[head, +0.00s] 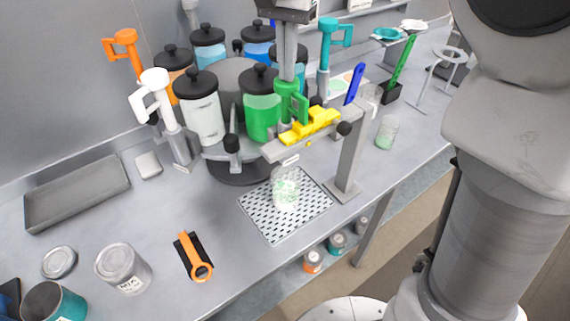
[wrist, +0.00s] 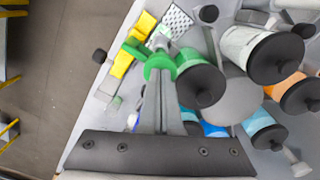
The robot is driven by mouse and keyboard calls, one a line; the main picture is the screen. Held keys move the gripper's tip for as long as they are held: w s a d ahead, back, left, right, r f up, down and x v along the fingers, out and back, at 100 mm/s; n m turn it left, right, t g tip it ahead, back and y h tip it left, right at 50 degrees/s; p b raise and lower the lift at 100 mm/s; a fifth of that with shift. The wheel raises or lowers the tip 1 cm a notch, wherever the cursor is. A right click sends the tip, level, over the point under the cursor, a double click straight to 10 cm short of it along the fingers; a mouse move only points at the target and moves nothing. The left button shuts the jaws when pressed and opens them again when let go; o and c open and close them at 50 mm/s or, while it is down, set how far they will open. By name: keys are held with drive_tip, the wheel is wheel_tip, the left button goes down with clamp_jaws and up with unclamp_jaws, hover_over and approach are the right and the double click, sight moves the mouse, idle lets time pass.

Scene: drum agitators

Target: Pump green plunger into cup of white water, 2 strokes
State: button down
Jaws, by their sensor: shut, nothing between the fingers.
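The green plunger (head: 288,104) stands upright at the yellow clamp (head: 318,122) on a grey post stand. Its green top also shows in the wrist view (wrist: 160,63). My gripper (head: 286,78) is above it, fingers together and pointing down, with nothing between them. The fingertips are at the plunger's green top in both views; I cannot tell whether they touch it. A clear cup (head: 285,188) with pale, green-flecked contents stands below on a perforated tray (head: 262,219). The plunger's lower end is hidden behind the clamp arm.
A carousel of black-lidded jars, including white (head: 201,112) and green (head: 262,115), stands behind the stand. White (head: 157,90), orange (head: 123,45) and teal (head: 333,38) plungers surround it.

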drive_tip(key=shift+r, duration=0.1)
drive_tip(key=shift+r+p, duration=2.2)
drive_tip(key=shift+r, duration=0.1)
wheel_tip(320, 180, up, 6)
drive_tip(key=p, duration=0.5)
drive_tip(key=shift+p, duration=0.4)
drive_tip(key=s+d+f+n+t+b, duration=0.2)
drive_tip(key=s+d+f, duration=0.4)
drive_tip(key=s, duration=0.3)
drive_tip(key=s+d+f+n+t+b, duration=0.3)
drive_tip(key=s+d+f+b, duration=0.2)
drive_tip(key=s+f, duration=0.3)
drive_tip(key=shift+s+d+t, duration=0.3)
drive_tip(key=shift+s+d, duration=0.4)
drive_tip(key=shift+s, duration=0.15)
